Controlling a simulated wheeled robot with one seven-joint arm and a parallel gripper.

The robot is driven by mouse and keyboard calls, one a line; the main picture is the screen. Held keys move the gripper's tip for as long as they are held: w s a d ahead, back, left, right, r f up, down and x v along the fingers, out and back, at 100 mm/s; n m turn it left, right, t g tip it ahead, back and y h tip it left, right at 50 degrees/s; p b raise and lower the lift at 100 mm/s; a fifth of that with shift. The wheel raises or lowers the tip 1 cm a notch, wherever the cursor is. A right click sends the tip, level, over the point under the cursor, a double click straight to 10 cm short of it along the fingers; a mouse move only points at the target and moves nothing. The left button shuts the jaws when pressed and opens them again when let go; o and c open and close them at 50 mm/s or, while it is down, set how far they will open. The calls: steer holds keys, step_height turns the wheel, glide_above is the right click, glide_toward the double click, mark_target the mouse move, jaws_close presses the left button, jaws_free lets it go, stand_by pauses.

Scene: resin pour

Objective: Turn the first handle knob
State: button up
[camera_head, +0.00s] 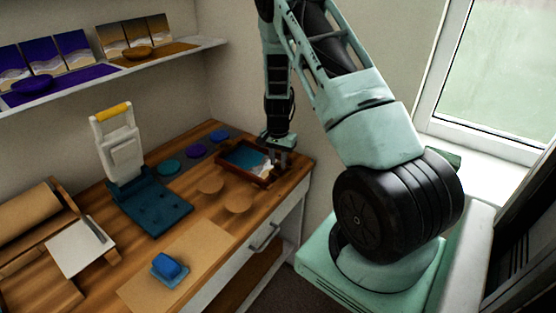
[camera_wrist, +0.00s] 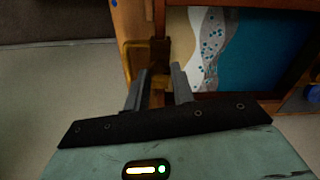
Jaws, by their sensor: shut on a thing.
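A shallow tray with a red-brown frame (camera_head: 231,175) lies on the wooden bench near its right end. It holds a blue, white and sand-coloured seascape, and its frame also shows in the wrist view (camera_wrist: 270,97). My gripper (camera_head: 279,163) is low at the tray's right end. In the wrist view my gripper's two fingers (camera_wrist: 160,82) stand on either side of a yellow-brown handle knob (camera_wrist: 157,97) at the tray's edge, shut on it. The fingers partly cover the knob, and its turn angle is unclear. In the head view the knob is hidden by the gripper.
A white press with a yellow handle (camera_head: 113,111) stands on a dark teal base (camera_head: 155,206) left of the tray. A blue block (camera_head: 168,266) sits at the front. A drawer handle (camera_head: 265,237) sticks out below the bench.

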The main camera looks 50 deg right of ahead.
mark_target(278, 163)
steer(key=o, duration=1)
step_height(278, 163, up, 17)
steer(key=b, duration=0.2)
steer(key=shift+r, duration=0.2)
steer(key=shift+a, duration=0.1)
